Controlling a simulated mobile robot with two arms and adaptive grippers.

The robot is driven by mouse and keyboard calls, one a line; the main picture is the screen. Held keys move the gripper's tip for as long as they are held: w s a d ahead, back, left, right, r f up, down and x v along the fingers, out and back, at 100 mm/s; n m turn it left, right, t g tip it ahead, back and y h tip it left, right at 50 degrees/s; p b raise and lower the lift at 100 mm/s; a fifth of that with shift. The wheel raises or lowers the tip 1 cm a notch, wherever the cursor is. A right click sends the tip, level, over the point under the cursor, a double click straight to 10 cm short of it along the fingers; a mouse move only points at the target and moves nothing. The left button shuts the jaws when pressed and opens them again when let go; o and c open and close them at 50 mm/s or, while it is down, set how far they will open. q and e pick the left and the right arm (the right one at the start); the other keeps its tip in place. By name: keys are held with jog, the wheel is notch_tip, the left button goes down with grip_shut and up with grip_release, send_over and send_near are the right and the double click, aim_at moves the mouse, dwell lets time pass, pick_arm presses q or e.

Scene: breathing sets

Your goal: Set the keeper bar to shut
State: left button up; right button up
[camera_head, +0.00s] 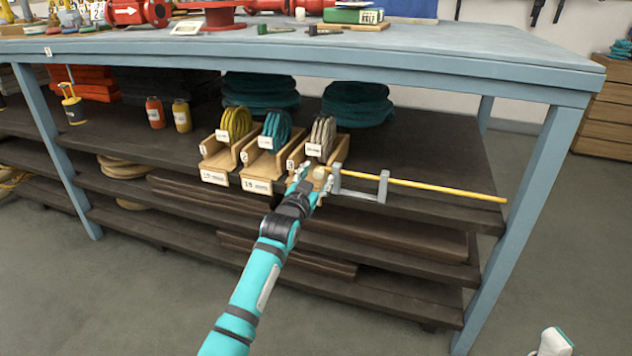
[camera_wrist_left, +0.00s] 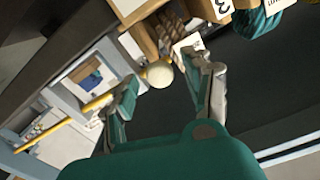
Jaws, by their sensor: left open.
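The keeper bar (camera_head: 445,189) is a long yellow rod along the front edge of the middle shelf. It runs through grey brackets (camera_head: 383,186) and sticks out to the right. Its pale round knob (camera_head: 320,173) is at its left end, near the third wooden bay. In the left wrist view the knob (camera_wrist_left: 160,74) shows between and slightly beyond my fingertips, and the yellow rod (camera_wrist_left: 65,124) runs off left, partly behind a finger. My left gripper (camera_head: 308,186) is open around the knob's near side; I cannot tell whether it touches.
Three wooden bays (camera_head: 212,160) with yellow, teal and grey coils stand left of the bar. Teal coils (camera_head: 357,104) lie behind. The blue bench top (camera_head: 450,45) overhangs the shelf, and a blue leg (camera_head: 530,200) stands by the bar's right end.

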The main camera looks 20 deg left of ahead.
pick_arm(q)
jog(key=shift+c, duration=0.3)
grip_shut()
dwell(0.3)
